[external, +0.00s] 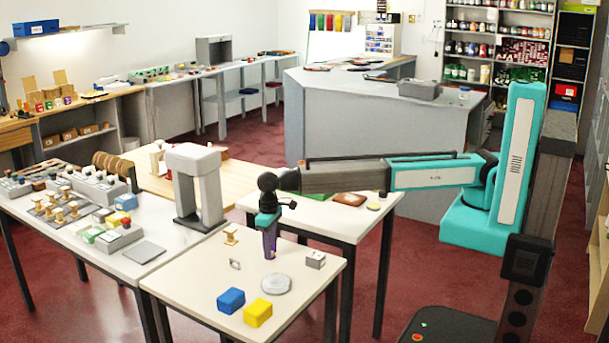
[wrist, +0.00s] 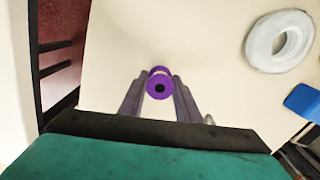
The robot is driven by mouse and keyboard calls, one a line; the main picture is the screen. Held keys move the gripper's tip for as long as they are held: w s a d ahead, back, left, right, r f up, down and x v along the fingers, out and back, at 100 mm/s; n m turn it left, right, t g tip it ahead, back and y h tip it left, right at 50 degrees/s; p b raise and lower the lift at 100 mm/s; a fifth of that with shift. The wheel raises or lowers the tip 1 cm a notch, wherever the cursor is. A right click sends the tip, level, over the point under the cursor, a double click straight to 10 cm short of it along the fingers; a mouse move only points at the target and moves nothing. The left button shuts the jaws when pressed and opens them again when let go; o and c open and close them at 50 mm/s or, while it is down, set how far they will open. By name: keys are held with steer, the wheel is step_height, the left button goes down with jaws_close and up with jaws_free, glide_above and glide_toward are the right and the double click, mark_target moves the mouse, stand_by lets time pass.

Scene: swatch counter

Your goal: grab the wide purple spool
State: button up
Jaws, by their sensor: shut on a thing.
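The purple spool (wrist: 159,86) sits between the two fingers of my gripper (wrist: 159,92) in the wrist view. I cannot tell whether the spool touches the tabletop.
The near white table (external: 190,283) also holds a wooden spool (external: 230,236), a small grey box (external: 316,260), a pale round ring (external: 276,284), a blue block (external: 231,299) and a yellow block (external: 257,312). A grey arch-shaped stand (external: 207,190) rises behind, to the left.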

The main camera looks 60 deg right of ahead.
steer(key=shift+r, duration=0.15)
steer(key=shift+r+b, duration=1.15)
steer(key=shift+r, duration=3.75)
